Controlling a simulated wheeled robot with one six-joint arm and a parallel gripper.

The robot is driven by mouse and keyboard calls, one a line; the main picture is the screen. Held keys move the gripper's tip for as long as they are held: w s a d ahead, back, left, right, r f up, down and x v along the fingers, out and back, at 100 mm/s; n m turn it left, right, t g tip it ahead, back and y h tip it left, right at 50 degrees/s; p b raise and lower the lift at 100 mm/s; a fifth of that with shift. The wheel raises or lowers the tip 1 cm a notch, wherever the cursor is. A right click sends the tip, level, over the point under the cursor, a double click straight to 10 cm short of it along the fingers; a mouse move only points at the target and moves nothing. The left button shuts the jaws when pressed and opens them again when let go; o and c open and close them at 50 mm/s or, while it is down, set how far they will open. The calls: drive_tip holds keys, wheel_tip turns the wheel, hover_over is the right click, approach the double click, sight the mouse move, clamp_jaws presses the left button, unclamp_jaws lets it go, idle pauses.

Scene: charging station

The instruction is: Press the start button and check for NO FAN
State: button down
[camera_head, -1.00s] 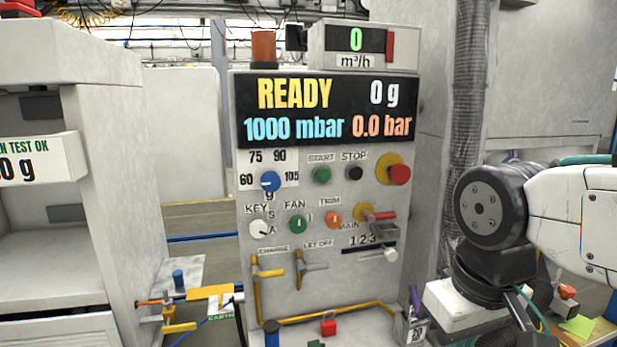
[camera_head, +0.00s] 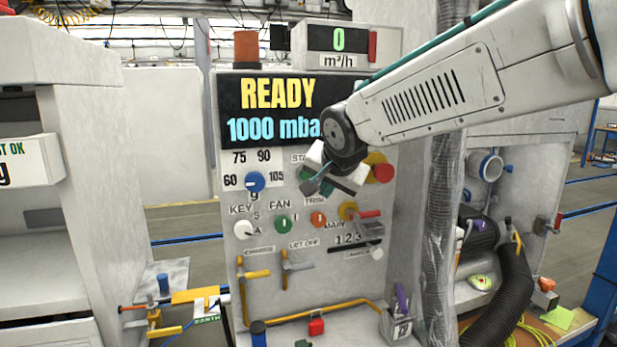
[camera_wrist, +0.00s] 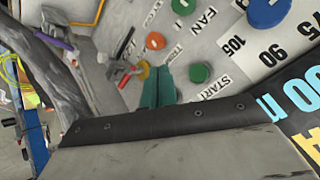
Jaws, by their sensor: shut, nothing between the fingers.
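The green start button (camera_head: 305,173) is on the panel, partly covered by my gripper in the head view. It shows fully in the wrist view (camera_wrist: 199,73), beside the START label. My gripper (camera_head: 312,187) is shut and empty, in front of the panel by this button. In the wrist view its teal fingers (camera_wrist: 163,72) appear just left of the button; I cannot tell whether they touch anything. The display (camera_head: 268,97) reads READY and 1000 mba, with its right part hidden behind my arm. No NO FAN message shows in the visible part. The green FAN knob (camera_head: 283,224) is below.
The blue dial (camera_head: 255,182), KEY knob (camera_head: 244,229), orange TRIM knob (camera_head: 319,219) and red-handled MAIN switch (camera_head: 362,213) are close by. A red button (camera_head: 383,173) is right of my gripper. A flow meter (camera_head: 338,46) above reads 0.

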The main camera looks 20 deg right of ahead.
drive_tip(key=shift+w, duration=0.2)
drive_tip(key=w, duration=0.8)
drive_tip(key=shift+w, duration=0.25)
drive_tip(key=shift+w, duration=0.15)
idle(1.9)
drive_tip(key=shift+w, duration=0.3)
drive_tip(key=shift+w, duration=0.45)
idle(0.7)
drive_tip(key=shift+s, duration=0.9)
drive_tip(key=shift+s, duration=2.5)
